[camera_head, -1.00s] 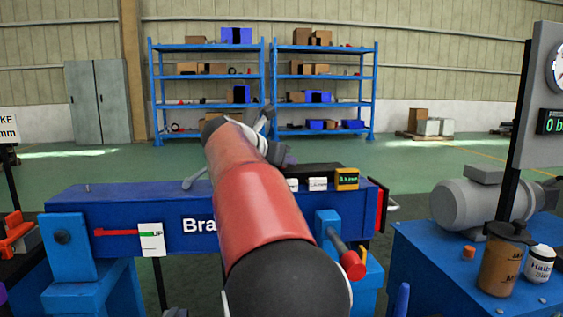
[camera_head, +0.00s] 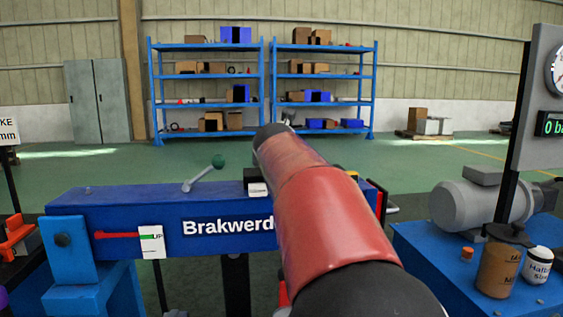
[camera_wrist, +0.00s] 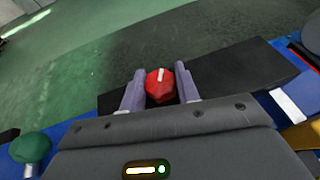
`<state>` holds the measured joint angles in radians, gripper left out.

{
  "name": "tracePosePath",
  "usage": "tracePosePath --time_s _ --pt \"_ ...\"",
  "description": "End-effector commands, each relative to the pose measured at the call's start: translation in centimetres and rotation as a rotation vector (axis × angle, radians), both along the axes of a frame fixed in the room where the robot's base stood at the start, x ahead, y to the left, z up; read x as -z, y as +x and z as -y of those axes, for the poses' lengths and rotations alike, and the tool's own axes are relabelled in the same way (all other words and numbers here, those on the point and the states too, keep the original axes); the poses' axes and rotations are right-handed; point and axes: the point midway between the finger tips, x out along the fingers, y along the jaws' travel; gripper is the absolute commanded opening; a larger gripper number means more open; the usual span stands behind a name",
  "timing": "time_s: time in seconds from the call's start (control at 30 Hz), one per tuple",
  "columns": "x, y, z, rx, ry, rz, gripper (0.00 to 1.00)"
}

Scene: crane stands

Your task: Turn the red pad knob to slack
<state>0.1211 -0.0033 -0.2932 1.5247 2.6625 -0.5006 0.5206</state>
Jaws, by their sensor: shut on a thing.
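The red pad knob (camera_wrist: 160,87) shows in the wrist view, with a white mark line on its top pointing away from my gripper. My gripper (camera_wrist: 160,88) has its two grey-purple fingers on either side of the knob and is shut on it. The knob sits at a dark block (camera_wrist: 235,78) on the blue beam. In the head view my red arm hides the knob and the gripper. The blue beam (camera_head: 120,207) with the lettering "Brakwerd" runs across the front, and a white label (camera_head: 257,189) shows beside my arm.
A lever with a green ball (camera_head: 218,161) rises from the beam, left of my arm; the ball also shows in the wrist view (camera_wrist: 30,148). A red pointer (camera_head: 122,235) is at a white card (camera_head: 151,242). A blue bench with a grey motor (camera_head: 480,205) and jars stands right.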

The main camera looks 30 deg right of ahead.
Motion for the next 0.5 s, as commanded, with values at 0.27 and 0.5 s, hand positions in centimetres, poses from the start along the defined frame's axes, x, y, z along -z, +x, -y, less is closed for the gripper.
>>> tracePosePath --time_s 0.27,0.5 --pt "-0.17 0.03 -0.05 -0.007 -0.002 0.004 0.09" --pt "-0.17 0.04 -0.06 -0.007 0.0 0.003 0.43"
